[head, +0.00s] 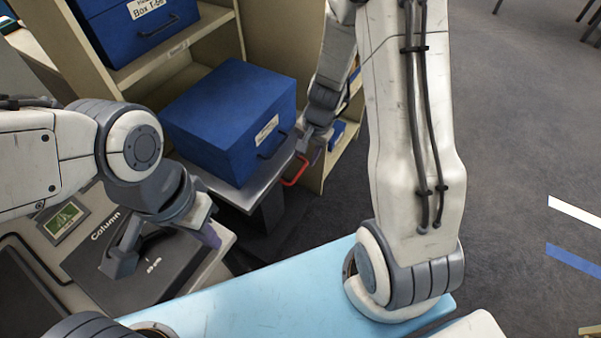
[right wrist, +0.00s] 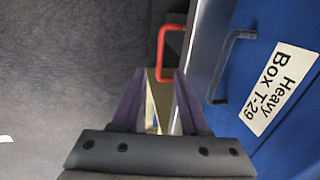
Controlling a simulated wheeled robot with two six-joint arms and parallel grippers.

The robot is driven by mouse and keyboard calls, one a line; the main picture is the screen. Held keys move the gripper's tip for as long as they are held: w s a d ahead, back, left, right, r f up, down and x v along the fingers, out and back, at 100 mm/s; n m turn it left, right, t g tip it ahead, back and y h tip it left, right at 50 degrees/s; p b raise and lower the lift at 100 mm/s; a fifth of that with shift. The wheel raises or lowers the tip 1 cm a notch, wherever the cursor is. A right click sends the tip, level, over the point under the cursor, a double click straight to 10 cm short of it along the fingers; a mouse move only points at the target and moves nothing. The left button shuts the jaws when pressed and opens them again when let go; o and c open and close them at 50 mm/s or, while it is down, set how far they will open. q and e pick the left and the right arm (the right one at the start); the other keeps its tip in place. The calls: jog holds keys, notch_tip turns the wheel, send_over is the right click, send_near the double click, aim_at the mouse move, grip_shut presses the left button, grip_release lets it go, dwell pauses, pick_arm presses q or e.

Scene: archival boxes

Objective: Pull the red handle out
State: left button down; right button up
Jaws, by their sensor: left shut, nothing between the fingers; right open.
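The red handle (head: 296,174) sticks out at the front edge of a grey platform (head: 236,194) under a blue box (head: 222,115). My left gripper (head: 208,237) is shut and empty over the black column panel at the left, well away from the handle.
The blue box carries a dark grip (right wrist: 230,65) and a label reading "Heavy Box T-29" (right wrist: 281,90). Another blue box (head: 135,35) sits on the beige shelf (head: 172,60) behind. A light blue surface (head: 270,290) lies in front. Grey floor (head: 520,130) at the right is open.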

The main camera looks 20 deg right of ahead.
aim_at(299, 172)
jog(key=f+b, duration=0.1)
jog(key=f, duration=0.1)
jog(key=f+b, duration=0.1)
jog(key=f, duration=0.2)
jog(key=w+a+f+b, duration=0.1)
jog(key=f+b, duration=0.1)
jog(key=shift+w+f, duration=0.1)
jog(key=shift+f, duration=0.2)
grip_shut()
dwell(1.0)
